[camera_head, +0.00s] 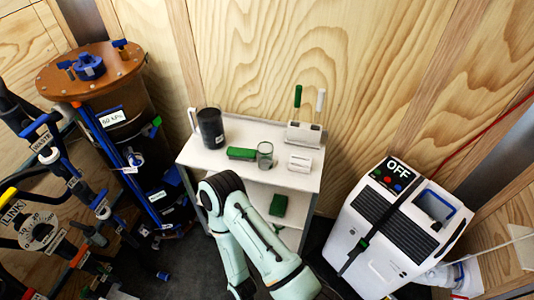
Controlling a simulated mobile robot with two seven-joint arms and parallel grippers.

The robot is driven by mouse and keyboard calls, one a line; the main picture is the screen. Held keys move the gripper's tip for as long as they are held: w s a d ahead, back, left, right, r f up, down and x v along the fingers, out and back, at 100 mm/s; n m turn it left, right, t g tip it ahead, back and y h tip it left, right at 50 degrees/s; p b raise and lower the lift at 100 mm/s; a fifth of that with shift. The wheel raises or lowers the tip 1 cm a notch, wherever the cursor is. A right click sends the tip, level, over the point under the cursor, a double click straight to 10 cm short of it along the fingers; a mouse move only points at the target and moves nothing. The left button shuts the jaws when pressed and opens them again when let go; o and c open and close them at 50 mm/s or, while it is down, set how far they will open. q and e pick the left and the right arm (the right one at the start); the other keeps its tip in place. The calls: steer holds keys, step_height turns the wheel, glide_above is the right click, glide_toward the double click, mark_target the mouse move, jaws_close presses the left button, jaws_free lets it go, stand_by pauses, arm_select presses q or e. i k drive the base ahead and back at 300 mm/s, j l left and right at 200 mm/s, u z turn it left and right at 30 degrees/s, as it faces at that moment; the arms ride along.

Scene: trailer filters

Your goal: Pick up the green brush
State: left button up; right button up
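An upright green handle (298,96), which looks like the green brush, stands in a white holder (303,134) at the back right of a white shelf unit's top. A similar white handle (320,100) stands beside it. The lower ends of both are hidden in the holder. One of my pale green arms rises in front of the shelf unit, below and left of the holder. It bends at a dark joint and comes back down. No gripper fingers can be made out in the head view.
The shelf top (214,161) also bears a black mug (211,130), a flat green block (241,154), a glass (265,156) and a small white item (300,162). Another green block (278,205) lies on the lower shelf. A white machine marked OFF (391,225) stands right; a brown-topped tank (112,78) stands left.

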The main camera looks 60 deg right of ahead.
mark_target(235, 152)
steer(key=z, duration=1.95)
steer(key=u, duration=2.8)
steer(key=z, duration=2.65)
steer(key=i+j+z, duration=0.35)
steer(key=k+l, duration=0.1)
